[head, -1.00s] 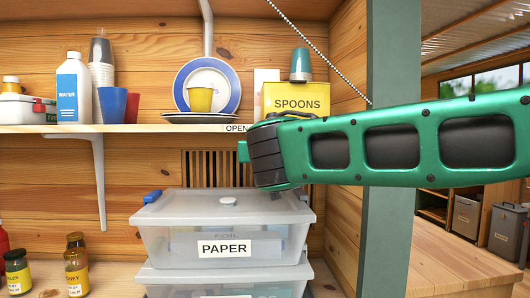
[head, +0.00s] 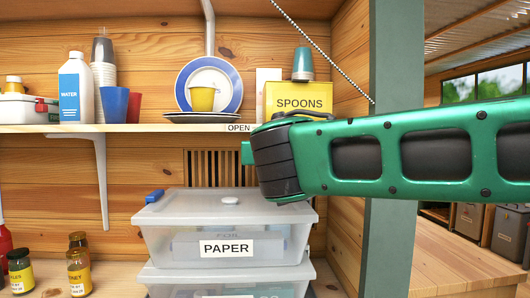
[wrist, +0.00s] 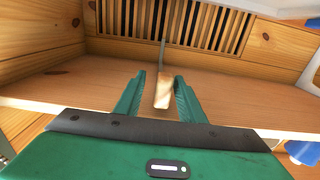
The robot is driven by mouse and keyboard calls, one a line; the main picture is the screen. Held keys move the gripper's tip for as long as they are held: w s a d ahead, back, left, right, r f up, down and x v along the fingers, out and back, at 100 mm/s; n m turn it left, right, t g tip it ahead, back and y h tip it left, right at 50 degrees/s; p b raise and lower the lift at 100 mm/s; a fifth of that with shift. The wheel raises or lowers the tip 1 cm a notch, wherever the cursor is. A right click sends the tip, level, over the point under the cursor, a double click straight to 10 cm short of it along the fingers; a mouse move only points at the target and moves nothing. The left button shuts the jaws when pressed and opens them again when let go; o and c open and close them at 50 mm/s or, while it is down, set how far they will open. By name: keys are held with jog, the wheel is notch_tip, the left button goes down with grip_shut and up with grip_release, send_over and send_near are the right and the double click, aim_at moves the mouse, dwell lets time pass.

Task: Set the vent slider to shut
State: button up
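The vent (head: 219,168), a row of dark upright slots, is in the back wall under the upper shelf. In the wrist view the slots (wrist: 180,22) run along the top. A thin grey stem comes from the slots to a pale wooden knob (wrist: 163,92), apparently the slider's handle. My gripper (wrist: 160,78) has its two green fingers either side of this knob, with small gaps visible. In the head view my gripper (head: 246,153) is in front of the vent's right part and hides it; the knob is hidden there. A label reading OPEN (head: 238,128) is on the shelf edge above.
Clear lidded bins, the upper marked PAPER (head: 170,215), stand just below my gripper. The upper shelf (head: 150,128) is close above, holding plates, cups, a bottle and a yellow SPOONS box (head: 297,98). A green post (head: 393,70) stands behind my arm. Jars (head: 78,270) are at lower left.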

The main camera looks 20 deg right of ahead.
jog(key=v, duration=0.7)
dwell(0.3)
